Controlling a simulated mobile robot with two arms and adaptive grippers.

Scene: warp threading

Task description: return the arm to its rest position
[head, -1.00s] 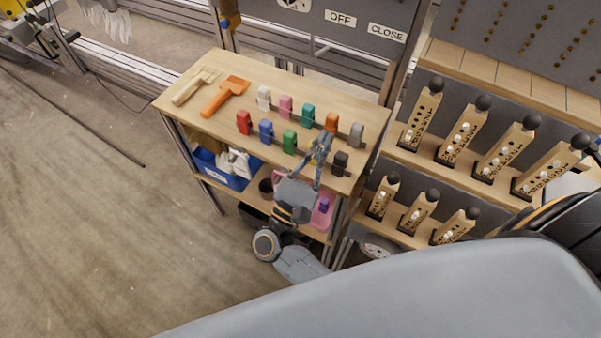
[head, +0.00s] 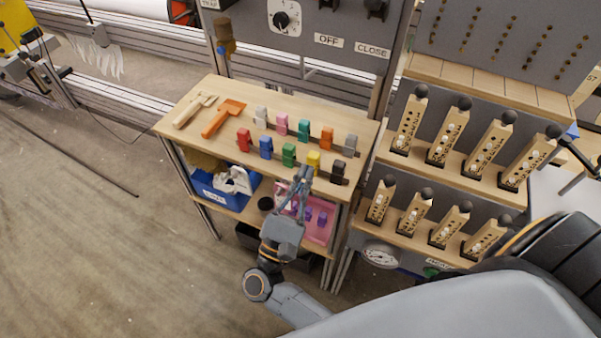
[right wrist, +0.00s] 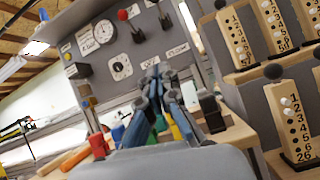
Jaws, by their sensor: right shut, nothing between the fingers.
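My right gripper (head: 305,174) is shut and empty in the head view, with its arm coming up from the bottom. Its fingertips show at the front edge of the wooden table (head: 213,92), below the yellow block (head: 313,161). I cannot tell whether it touches the table. The right wrist view shows the fingers (right wrist: 157,72) together in front of a grey panel. My left gripper is not in view.
Several coloured blocks (head: 289,154) stand in two rows on the table, with an orange tool (head: 222,118) to the left. A blue bin (head: 214,194) and pink tray (head: 319,232) sit on the shelf below. Numbered wooden posts (head: 410,122) stand at right.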

